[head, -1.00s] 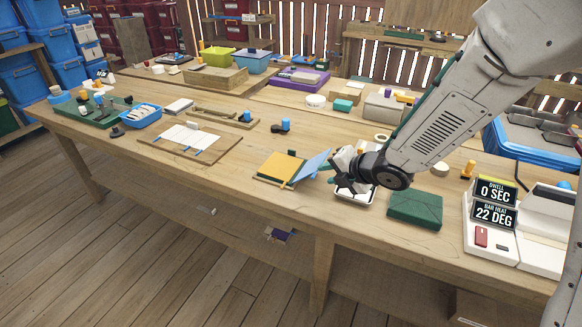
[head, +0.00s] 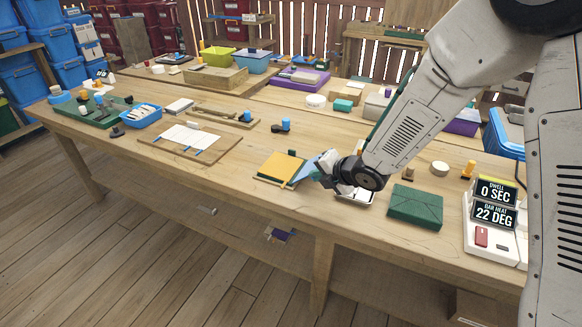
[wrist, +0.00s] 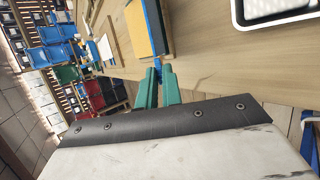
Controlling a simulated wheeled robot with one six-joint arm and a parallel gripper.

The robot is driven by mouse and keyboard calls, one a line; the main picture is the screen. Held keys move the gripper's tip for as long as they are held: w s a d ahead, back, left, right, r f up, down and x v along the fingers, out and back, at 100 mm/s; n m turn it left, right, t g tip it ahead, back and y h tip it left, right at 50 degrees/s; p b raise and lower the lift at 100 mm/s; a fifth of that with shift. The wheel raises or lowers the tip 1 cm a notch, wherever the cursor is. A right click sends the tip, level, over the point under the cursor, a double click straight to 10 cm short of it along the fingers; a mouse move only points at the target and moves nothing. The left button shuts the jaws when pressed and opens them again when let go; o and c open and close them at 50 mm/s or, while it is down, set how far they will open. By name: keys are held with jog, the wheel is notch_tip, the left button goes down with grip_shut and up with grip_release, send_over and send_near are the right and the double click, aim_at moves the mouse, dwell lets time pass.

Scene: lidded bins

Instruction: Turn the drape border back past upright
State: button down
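The drape border (head: 306,170) is a light-blue flap, raised at a slant along the right edge of a yellow-orange pad (head: 279,166) on the bench. In the wrist view the border is a narrow blue strip (wrist: 155,22) along the yellow panel (wrist: 138,32). My gripper (head: 319,169) is at the flap's right side and hides part of it. In the wrist view its green fingers (wrist: 157,70) are close together, with a small blue piece of the border between their tips. The exact contact is small and hard to see.
A white tray (head: 356,196) lies under my gripper. A dark green block (head: 415,206) and a display unit (head: 494,215) stand to the right. A board with white paper (head: 187,140) lies to the left. Bare wood lies between the board and the pad.

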jog(key=shift+w+a+r+n+g+h, duration=0.15)
jog(key=shift+a+r+g+h, duration=0.05)
jog(key=shift+a+r+h, duration=0.3)
jog(key=shift+w+a+r+n+g+h, duration=0.15)
jog(key=shift+a+r+g+h, duration=0.05)
jog(key=shift+a+r+h, duration=0.25)
jog(key=shift+f, duration=0.1)
jog(key=c, duration=1.5)
grip_release()
jog(key=v, duration=0.3)
jog(key=shift+s+d, duration=0.1)
jog(key=shift+d, duration=0.05)
jog(key=shift+r, duration=0.25)
